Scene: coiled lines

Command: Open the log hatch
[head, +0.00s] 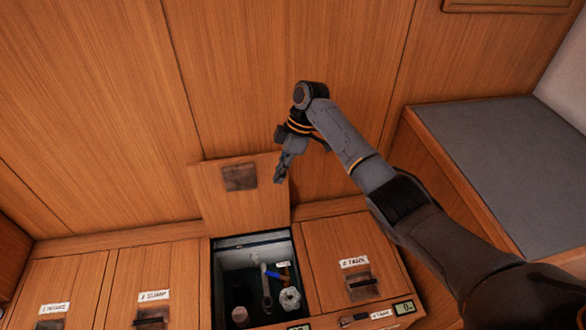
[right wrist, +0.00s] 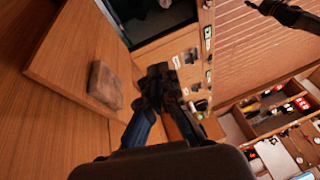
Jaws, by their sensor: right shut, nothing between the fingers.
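One hatch lid (head: 225,205) stands raised, leaning back toward the wood wall, with a dark square plate (head: 239,177) on its face. Below it is an open compartment (head: 231,258) with a white item, a blue item and a cup inside. No label on this lid is readable, so I cannot confirm that it is the log hatch. My right gripper (head: 281,172) is shut and empty at the lid's upper right edge; I cannot tell whether it touches. In the right wrist view the gripper (right wrist: 157,78) is beside the lid (right wrist: 65,50). My left gripper is not in view.
Closed hatches flank the opening: one labelled tank (head: 335,247) on the right, others (head: 150,275) on the left. A grey-topped bench (head: 500,160) stands at the right. The wood wall rises behind. Shelves with small items (right wrist: 270,120) show in the right wrist view.

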